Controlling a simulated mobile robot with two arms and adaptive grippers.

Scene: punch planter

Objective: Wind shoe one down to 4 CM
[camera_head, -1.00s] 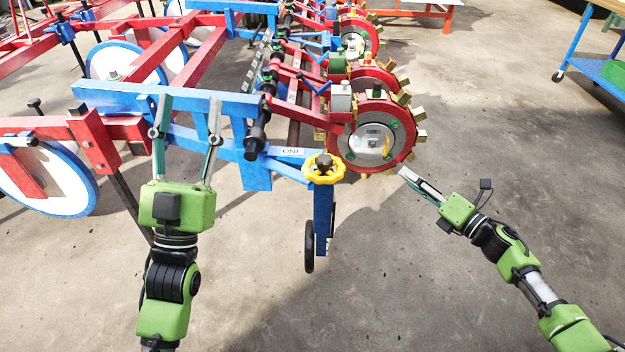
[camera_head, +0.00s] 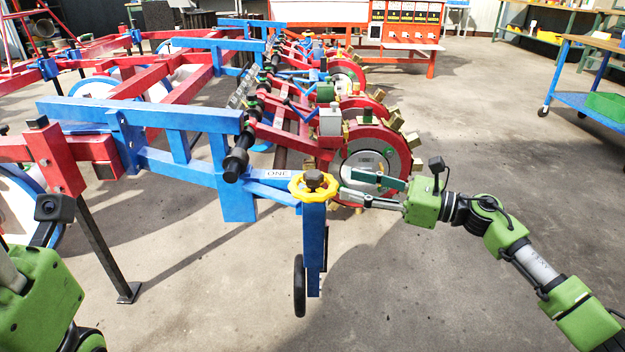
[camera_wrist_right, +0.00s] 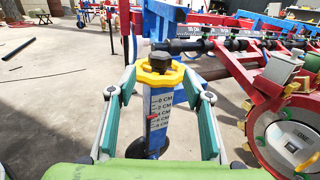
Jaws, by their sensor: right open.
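The yellow handwheel (camera_head: 313,197) with a dark hub sits on top of shoe one's blue post (camera_head: 314,240), beside the "ONE" label (camera_head: 277,174). My right gripper (camera_head: 350,185) is open, just right of the handwheel at about its height. In the right wrist view the handwheel (camera_wrist_right: 160,80) lies ahead between the open fingers, with no clear contact. A white CM scale (camera_wrist_right: 161,110) on the post shows below it, with a small red mark at its left edge; its figures are too small to read surely. My left arm shows at the lower left; its fingers are not visible.
A red punch wheel (camera_head: 372,160) with brass-coloured punches stands close behind my right gripper. The blue frame beam (camera_head: 140,112) runs to the left. A small black wheel (camera_head: 299,285) hangs low at the post. The floor (camera_head: 430,300) at the front right is clear.

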